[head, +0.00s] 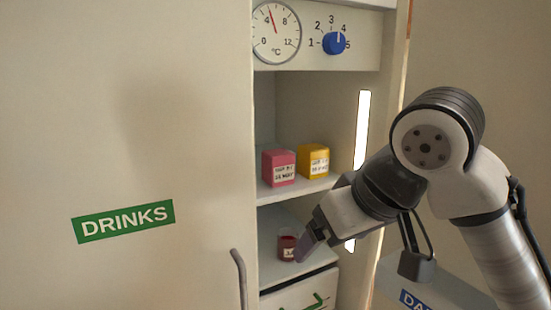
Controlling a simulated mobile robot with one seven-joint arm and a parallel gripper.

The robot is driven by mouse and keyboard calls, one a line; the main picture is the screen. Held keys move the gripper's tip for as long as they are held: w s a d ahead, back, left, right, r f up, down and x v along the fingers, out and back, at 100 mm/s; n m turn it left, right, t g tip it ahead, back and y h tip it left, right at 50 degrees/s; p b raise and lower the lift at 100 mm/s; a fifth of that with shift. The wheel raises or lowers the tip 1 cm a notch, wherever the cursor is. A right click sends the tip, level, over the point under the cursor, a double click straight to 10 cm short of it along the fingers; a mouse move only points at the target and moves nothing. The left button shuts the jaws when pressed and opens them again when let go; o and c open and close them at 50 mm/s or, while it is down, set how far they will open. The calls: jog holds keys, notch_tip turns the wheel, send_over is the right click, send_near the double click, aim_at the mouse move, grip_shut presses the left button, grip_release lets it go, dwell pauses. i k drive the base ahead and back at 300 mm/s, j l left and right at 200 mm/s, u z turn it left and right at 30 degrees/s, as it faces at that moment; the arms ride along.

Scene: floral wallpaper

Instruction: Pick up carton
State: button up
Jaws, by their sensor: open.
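A pink carton (279,168) with a white label stands upright on the upper shelf of the open fridge. A yellow carton (314,161) with a similar label stands just right of it. A small dark red container (286,248) with a pale label sits on the lower shelf. My gripper (304,249) is open and reaches in from the right, below the two cartons. Its tip overlaps the right side of the dark red container in the picture. I cannot tell whether they touch. The far finger is mostly hidden.
The fridge door (170,120) with a green DRINKS sign (123,221) fills the left side. A drawer (305,292) lies under the lower shelf. A blue knob (334,43) and a temperature dial (276,33) are above. The upper shelf (300,187) bounds the space above my gripper.

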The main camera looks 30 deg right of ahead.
aim_at(278, 164)
jog(key=i+l, duration=0.6)
jog(key=i, duration=0.2)
